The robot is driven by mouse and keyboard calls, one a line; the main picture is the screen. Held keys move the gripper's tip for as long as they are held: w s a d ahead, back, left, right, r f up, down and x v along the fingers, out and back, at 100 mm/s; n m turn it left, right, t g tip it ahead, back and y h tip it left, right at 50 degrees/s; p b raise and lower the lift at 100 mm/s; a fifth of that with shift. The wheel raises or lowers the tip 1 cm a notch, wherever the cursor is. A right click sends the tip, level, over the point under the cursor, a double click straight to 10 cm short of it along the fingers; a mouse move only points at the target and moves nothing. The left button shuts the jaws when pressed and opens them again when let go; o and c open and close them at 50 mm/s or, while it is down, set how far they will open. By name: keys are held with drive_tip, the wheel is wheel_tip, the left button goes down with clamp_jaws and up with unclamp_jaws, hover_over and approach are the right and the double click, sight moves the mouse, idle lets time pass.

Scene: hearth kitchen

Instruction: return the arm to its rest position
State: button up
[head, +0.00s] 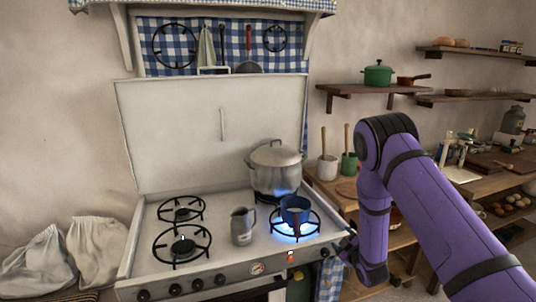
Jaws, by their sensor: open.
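My purple arm (410,195) comes in from the lower right and bends down beside the stove. My gripper (346,248), small and dark at the arm's end, is at the stove's front right corner. It is open, with nothing seen in it; its fingers are partly hidden and hard to make out. The white stove (215,270) stands to its left. A blue mug (295,210) sits over the lit front right burner (296,232), with blue flame around it, apart from the gripper.
A lidded steel pot (274,168) stands on the back right burner, also with blue flame. A grey metal jug (242,226) stands between the burners. The left burners (183,247) are bare. Shelves (372,90) and a worktop (500,165) are at the right. White sacks (98,248) lie at the left.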

drive_tip(key=s+d+r+m+g+h, duration=0.2)
drive_tip(key=s+r+m, duration=0.15)
drive_tip(key=r, duration=1.15)
drive_tip(key=s+d+r+m+g+h, duration=0.1)
drive_tip(key=s+r+m+g, duration=0.3)
drive_tip(key=r, duration=1.1)
drive_tip(key=s+r+m+g, duration=0.1)
drive_tip(key=s+r, duration=0.2)
drive_tip(key=s, duration=0.9)
drive_tip(key=s+r+m+g, duration=0.1)
drive_tip(key=s+r, duration=0.3)
drive_tip(key=s, duration=0.8)
drive_tip(key=s+r+m+g, duration=0.2)
drive_tip(key=s+r, duration=0.2)
drive_tip(key=s, duration=0.9)
drive_tip(key=shift+r+g, duration=0.15)
drive_tip(key=shift+g, duration=0.25)
